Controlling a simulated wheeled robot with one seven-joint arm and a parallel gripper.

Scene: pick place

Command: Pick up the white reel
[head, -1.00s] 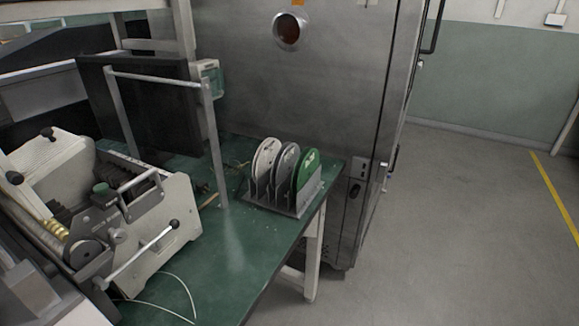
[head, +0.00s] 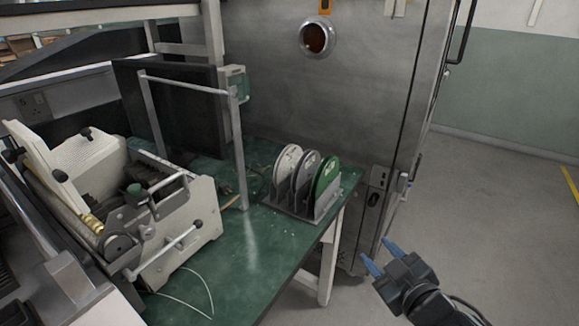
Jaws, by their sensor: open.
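The white reel (head: 287,163) stands upright in a grey rack (head: 318,213) near the right end of the green table. It is the leftmost of three reels, with a grey reel (head: 306,172) beside it and a green reel (head: 327,177) at the right. The lower parts of the reels are hidden by the rack. My gripper (head: 379,254) is at the lower right, past the table's right edge and over the floor. Its two blue fingers are apart with nothing between them. It is well away from the reels.
A cream machine with levers (head: 150,225) fills the left of the green table (head: 245,262). A metal frame (head: 239,150) rises just left of the rack. A large grey cabinet (head: 360,110) stands close behind. The table's front middle is clear apart from a thin white cable.

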